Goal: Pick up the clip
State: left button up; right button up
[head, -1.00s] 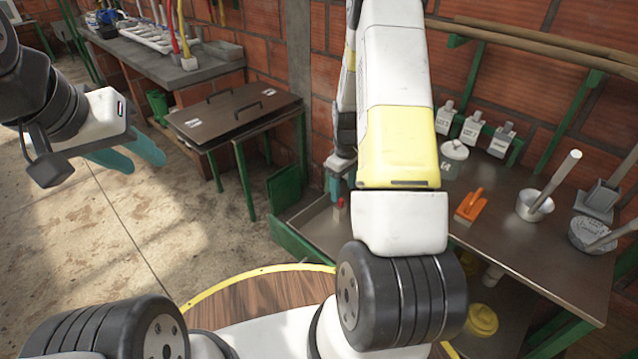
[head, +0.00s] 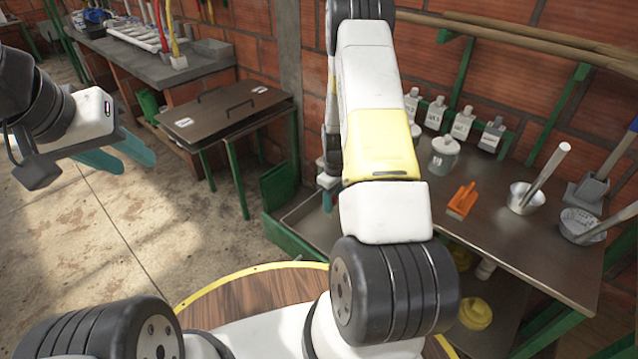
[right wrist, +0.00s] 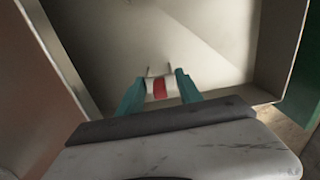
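In the right wrist view a small red and white piece, which looks like the clip (right wrist: 160,89), lies between the two teal fingers of my right gripper (right wrist: 160,80). The fingers flank it closely on both sides. I cannot tell whether they press on it. In the head view the right gripper (head: 327,199) points down over a shallow metal tray (head: 303,222), partly hidden by my right arm, and the clip does not show there. My left gripper (head: 138,166) is at the left, its teal fingers apart and empty, above the floor.
A metal table (head: 530,245) at the right holds an orange brush-like tool (head: 462,200), a pot (head: 524,197), a lidded container (head: 444,155) and scoops. A brown table with a handled cover (head: 225,105) stands behind on the left. The tray has raised walls.

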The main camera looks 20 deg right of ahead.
grip_shut()
jog(key=shift+r, duration=0.1)
